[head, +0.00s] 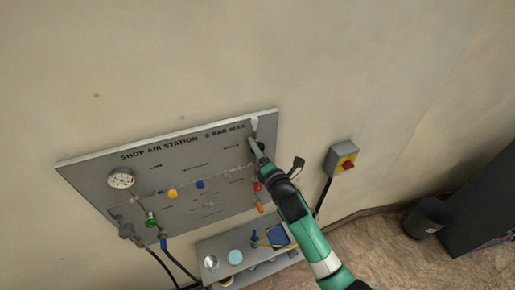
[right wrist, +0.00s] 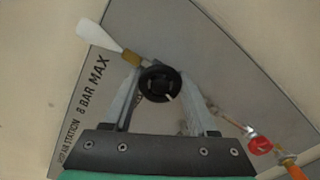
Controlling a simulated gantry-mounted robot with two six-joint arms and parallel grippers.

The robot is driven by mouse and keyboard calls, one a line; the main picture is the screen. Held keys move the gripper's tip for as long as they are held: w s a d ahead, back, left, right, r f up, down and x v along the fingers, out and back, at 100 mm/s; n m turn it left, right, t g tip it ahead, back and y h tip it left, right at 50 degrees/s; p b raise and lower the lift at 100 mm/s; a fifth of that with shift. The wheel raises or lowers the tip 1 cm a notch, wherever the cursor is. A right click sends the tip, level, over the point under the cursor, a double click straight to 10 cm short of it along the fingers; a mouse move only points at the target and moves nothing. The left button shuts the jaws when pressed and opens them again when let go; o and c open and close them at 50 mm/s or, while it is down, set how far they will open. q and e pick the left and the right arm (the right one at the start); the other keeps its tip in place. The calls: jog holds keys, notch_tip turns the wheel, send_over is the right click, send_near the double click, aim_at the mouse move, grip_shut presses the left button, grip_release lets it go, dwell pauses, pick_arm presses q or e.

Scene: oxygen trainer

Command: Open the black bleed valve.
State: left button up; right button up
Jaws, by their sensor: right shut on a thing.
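The black bleed valve is a round black knob (right wrist: 160,84) with a white mark, near the upper right corner of the grey panel. A brass fitting (right wrist: 131,58) with a white tapered piece (right wrist: 98,40) runs out beside it. My right gripper (head: 257,149) reaches the panel at its upper right in the head view. In the right wrist view its two fingers stand on either side of the knob, shut on it. In the head view the gripper hides most of the knob. My left gripper is in neither view.
The panel (head: 135,175) carries a gauge (head: 121,179), a yellow knob (head: 172,194), a blue knob (head: 200,184) and a green part (head: 151,222). A red knob (right wrist: 260,146) sits below the bleed valve. A shelf (head: 213,245) stands underneath, and a red-and-yellow switch box (head: 342,158) is right.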

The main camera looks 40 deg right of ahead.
jog(key=shift+n, duration=1.5)
jog(key=o, duration=1.4)
jog(key=shift+c, duration=0.2)
jog(key=shift+s, duration=0.1)
jog(key=v, duration=1.1)
jog(key=shift+s+b, duration=0.25)
jog(key=shift+b, duration=0.15)
jog(key=shift+a, duration=0.15)
